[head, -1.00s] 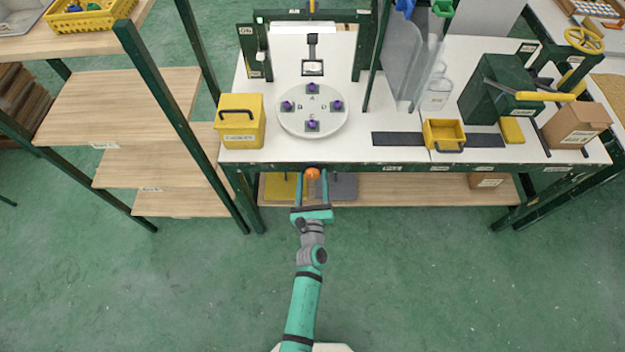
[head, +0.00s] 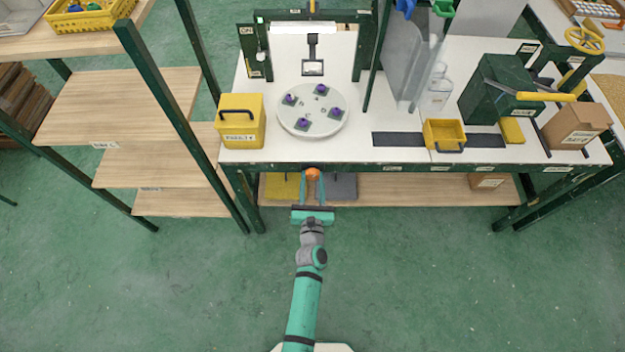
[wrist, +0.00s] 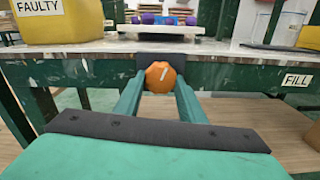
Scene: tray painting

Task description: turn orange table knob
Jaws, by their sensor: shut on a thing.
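The orange knob (head: 312,174) sits on the front edge of the table, below the round white turntable (head: 290,122). My gripper (head: 312,182) reaches it from the front, and its fingers are shut on the knob. In the wrist view the orange knob (wrist: 161,76) lies between the two green fingertips of my gripper (wrist: 160,88), with a white mark on its face tilted slightly. The turntable carries several dark pieces with purple tops, and they sit rotated from the straight cross layout.
A yellow bin (head: 241,120) labelled FAULTY stands left of the turntable. A small yellow tray (head: 444,134) and a green machine (head: 497,88) with a yellow lever stand to the right. A wooden shelf rack is at left. The green floor in front is clear.

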